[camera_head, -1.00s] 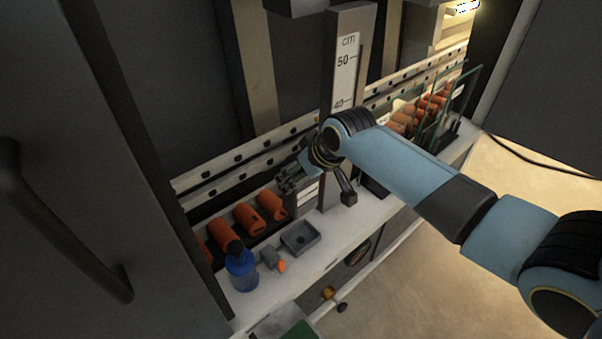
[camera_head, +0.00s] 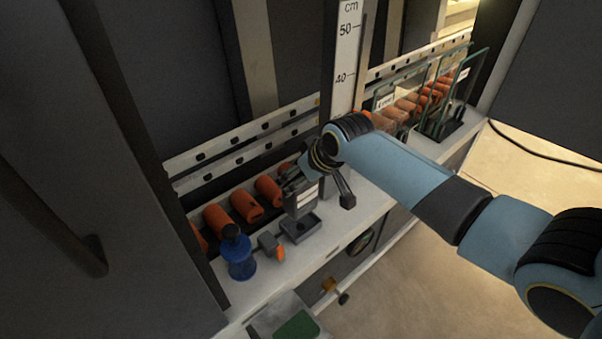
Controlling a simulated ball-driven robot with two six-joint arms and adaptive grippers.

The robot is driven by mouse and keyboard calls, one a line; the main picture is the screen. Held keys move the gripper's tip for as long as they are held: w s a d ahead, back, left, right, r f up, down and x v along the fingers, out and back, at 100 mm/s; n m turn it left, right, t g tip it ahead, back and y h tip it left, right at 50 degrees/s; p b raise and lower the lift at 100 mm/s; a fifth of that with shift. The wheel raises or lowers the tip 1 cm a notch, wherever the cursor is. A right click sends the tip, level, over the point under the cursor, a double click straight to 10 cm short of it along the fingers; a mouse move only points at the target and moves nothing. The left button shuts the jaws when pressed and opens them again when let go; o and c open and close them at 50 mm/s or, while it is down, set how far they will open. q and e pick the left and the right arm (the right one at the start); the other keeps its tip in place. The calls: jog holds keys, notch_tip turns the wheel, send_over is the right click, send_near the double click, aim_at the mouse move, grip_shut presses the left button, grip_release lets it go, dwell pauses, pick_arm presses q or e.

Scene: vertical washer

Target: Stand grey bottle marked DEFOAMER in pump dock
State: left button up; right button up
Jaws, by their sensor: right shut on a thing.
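A grey bottle (camera_head: 303,204) with a pale label hangs upright from my right gripper (camera_head: 297,180). The gripper is shut on its top; the label is too small to read. A small grey square dock with a raised rim (camera_head: 310,237) sits on the white ledge. The bottle's lower end appears just behind or above the dock's back rim, and I cannot tell whether they touch. My left gripper is not in view.
A blue bottle with a black cap (camera_head: 239,258) and a small grey fitting with an orange end (camera_head: 271,246) stand left of the dock. Orange rollers (camera_head: 245,205) lie behind. A dark lever (camera_head: 346,191) and glass panels (camera_head: 440,95) are to the right.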

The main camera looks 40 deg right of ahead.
jog(key=shift+p, duration=0.35)
dwell(0.5)
jog(key=shift+f+b, duration=2.7)
jog(key=shift+f, duration=1.25)
jog(key=o, duration=1.7)
jog(key=shift+s, duration=0.1)
jog(key=v, duration=1.2)
